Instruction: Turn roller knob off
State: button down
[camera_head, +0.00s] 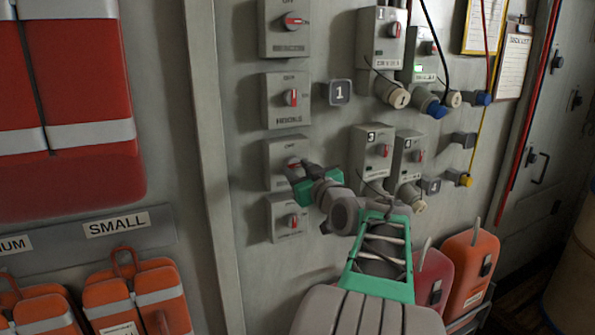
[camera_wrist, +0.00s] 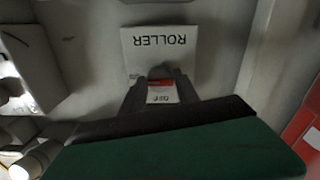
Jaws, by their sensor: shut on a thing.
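The roller switch box (camera_wrist: 200,45) is a pale grey box with "ROLLER" printed on it, upside down in the wrist view. In the head view it is the third box down (camera_head: 277,153) in the left column. Its red and white knob (camera_wrist: 158,84) sits between my fingertips, with "OFF" lettering just below it in the wrist view. My green and grey gripper (camera_wrist: 160,76) is shut on the knob, and also shows in the head view (camera_head: 300,172). The fingers partly hide the knob, so its exact angle is hard to tell.
Other switch boxes stand close above (camera_head: 285,100) and below (camera_head: 286,218). Numbered boxes with plugs and cables (camera_head: 377,45) are to the right. Orange cases (camera_head: 137,295) are at lower left, with more cases (camera_head: 468,270) at lower right.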

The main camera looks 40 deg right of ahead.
jog(key=shift+f+b, duration=0.15)
jog(key=shift+b, duration=0.35)
jog(key=n+b, duration=0.1)
jog(key=b, duration=0.2)
jog(key=n+b, duration=0.1)
jog(key=b, duration=0.2)
jog(key=shift+f, duration=0.4)
jog(key=n+b, duration=0.3)
jog(key=b, duration=0.2)
jog(key=shift+b, duration=0.4)
jog(key=n+b, duration=0.2)
jog(key=b, duration=0.2)
jog(key=shift+d+r+n, duration=0.1)
jog(key=shift+r+n, duration=0.05)
jog(key=shift+n, duration=0.25)
jog(key=n+b, duration=0.1)
jog(key=b, duration=0.1)
jog(key=n+b, duration=0.4)
jog(key=shift+r, duration=0.25)
jog(key=n+b, duration=0.2)
jog(key=n, duration=0.1)
jog(key=n+b, duration=0.1)
jog(key=n, duration=0.1)
jog(key=shift+r, duration=0.3)
